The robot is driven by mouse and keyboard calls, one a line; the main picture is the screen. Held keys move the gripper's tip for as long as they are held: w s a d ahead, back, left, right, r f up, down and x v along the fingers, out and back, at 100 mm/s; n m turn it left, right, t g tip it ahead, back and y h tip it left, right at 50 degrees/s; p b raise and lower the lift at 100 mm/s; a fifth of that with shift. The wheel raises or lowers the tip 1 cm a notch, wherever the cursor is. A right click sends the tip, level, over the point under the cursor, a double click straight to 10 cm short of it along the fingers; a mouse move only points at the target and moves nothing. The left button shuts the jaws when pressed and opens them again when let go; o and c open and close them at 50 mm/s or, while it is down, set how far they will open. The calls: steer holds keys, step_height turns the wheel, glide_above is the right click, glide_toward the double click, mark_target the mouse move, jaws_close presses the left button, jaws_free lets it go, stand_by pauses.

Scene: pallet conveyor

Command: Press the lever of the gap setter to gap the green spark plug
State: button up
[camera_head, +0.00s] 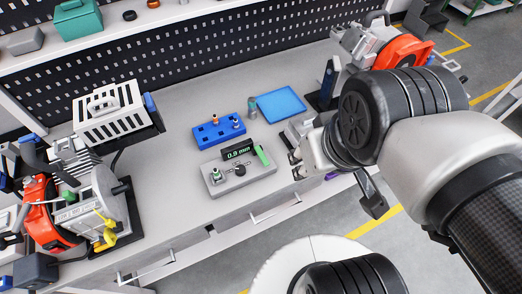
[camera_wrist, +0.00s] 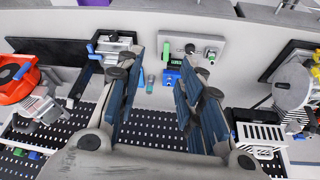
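The green spark plug (camera_head: 216,174) stands upright at the plate's left end. In the wrist view the gap setter (camera_wrist: 193,43) appears at the top, with the plug (camera_wrist: 210,54) to its right; the fingers partly cover the plate. My gripper (camera_head: 295,156) is right of the lever, apart from it. Its fingers (camera_wrist: 182,56) are spread and empty.
A blue block (camera_head: 207,137) with spark plugs stands behind the gap setter. A small grey cylinder (camera_head: 251,108) and a blue tray (camera_head: 284,104) are to its right. Engines with orange parts flank the bench. A white slotted crate (camera_head: 108,112) is at left.

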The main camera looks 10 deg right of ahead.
steer(key=w+n, duration=0.1)
steer(key=w, duration=0.1)
steer(key=w+n+p, duration=0.1)
steer(key=n, duration=0.1)
steer(key=w+a+n+g, duration=0.1)
steer(key=w+n, duration=0.1)
steer(key=shift+w+f, duration=0.1)
steer(key=shift+w, duration=0.25)
steer(key=c, duration=0.4)
steer(key=w+f+n, duration=0.1)
steer(key=w+n, duration=0.1)
steer(key=w+a+n+g+p, duration=0.1)
steer(key=w+f+n, duration=0.1)
steer(key=w+n, duration=0.1)
steer(key=shift+w+a+f+n+p, duration=0.2)
steer(key=shift+w+f+n+p, duration=0.1)
steer(key=shift+w+p, duration=0.05)
jaws_close()
steer(key=w+a+f+n+g+p, duration=0.2)
steer(key=w+a+f+n, duration=0.1)
steer(key=w+f+n, duration=0.4)
steer(key=shift+w+f+n, duration=0.2)
steer(key=shift+f+n, duration=1.1)
steer(key=shift+f, duration=0.4)
